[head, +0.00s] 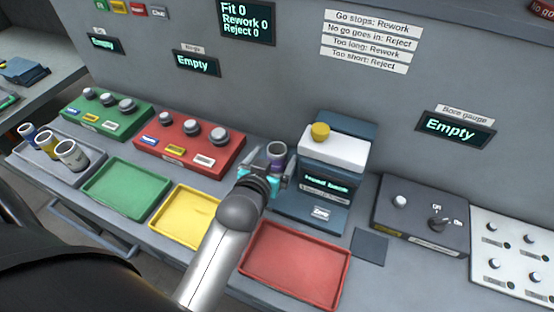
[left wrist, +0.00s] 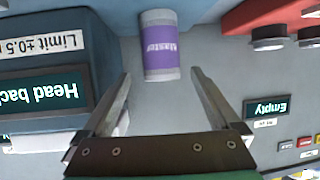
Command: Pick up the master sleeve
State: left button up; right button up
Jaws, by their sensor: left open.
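In the left wrist view the sleeve (left wrist: 160,48) shows the word Master and lies between and mostly beyond the two fingertips. My left gripper (head: 264,174) is at the sleeve, in front of it in the head view. Its jaws (left wrist: 160,75) are open, with a gap on each side of the sleeve. The lower part of the sleeve is hidden by the gripper in the head view. My right gripper is not in view.
The blue-grey station (head: 318,180) stands close to the right of the gripper. A red box with knobs (head: 180,165) is to the left. Green (head: 140,207), yellow (head: 187,238) and red (head: 295,300) trays lie in front. A grey tray (head: 90,180) holds several sleeves.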

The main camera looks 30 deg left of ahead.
aim_at(280, 147)
pick_arm(q)
jog(key=shift+b+x, duration=0.55)
jog(key=shift+x, duration=2.8)
jog(key=shift+a, duration=0.15)
jog(key=shift+c, duration=0.3)
grip_shut()
jog(key=shift+r, duration=0.15)
